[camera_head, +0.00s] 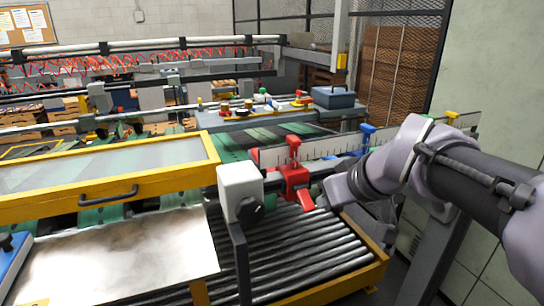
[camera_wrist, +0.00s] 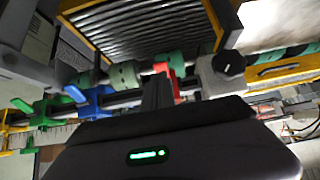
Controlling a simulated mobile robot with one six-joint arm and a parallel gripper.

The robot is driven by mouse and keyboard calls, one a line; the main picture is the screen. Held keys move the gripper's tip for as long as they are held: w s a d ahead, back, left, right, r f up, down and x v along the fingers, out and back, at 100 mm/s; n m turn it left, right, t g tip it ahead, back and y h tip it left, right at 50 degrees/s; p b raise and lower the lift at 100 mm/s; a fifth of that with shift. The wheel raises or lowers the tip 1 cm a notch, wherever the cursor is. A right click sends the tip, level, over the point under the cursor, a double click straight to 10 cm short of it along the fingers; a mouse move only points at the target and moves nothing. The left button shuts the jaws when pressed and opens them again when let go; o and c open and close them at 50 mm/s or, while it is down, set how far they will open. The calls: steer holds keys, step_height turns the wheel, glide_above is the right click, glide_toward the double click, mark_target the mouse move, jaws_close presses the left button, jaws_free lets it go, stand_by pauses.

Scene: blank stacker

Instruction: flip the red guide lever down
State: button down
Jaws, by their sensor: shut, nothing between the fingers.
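The red guide (camera_head: 294,178) sits on the rail right of the white block. A red knob stands on top of it, and a flat red lever (camera_head: 306,201) juts from its front, slanting down to the right. In the wrist view, the red guide (camera_wrist: 177,84) shows partly behind my fingers. My gripper (camera_wrist: 158,90) is shut and empty, its fingertips close to the red guide; I cannot tell whether they touch it. In the head view, my gripper (camera_head: 332,191) is just right of the red lever, its fingertips not clearly visible.
A white block (camera_head: 240,190) with a black knob is left of the guide. Blue (camera_head: 367,137) and yellow (camera_head: 452,117) guides stand further right. Rollers (camera_head: 300,250) lie below. A yellow-framed cover (camera_head: 210,150) is at left, and a blue-grey toolbox (camera_head: 333,98) stands behind.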

steer(key=s+d+r+p, duration=0.1)
steer(key=s+d+r, duration=0.1)
steer(key=s, duration=0.5)
steer(key=shift+r+p, duration=0.3)
steer(key=shift+r, duration=0.45)
steer(key=shift+d, duration=0.1)
steer(key=s+a+f+m+g, duration=0.1)
steer(key=s+a+f+m, duration=0.2)
steer(key=s, duration=0.4)
steer(key=s+a+f+m+g, duration=0.1)
steer(key=s+a+f+m, duration=0.2)
steer(key=s+f+m, duration=0.2)
step_height(320, 180, down, 3)
steer(key=shift+s+a+f+h, duration=0.15)
steer(key=shift+s+a+h, duration=0.2)
steer(key=shift+s, duration=0.7)
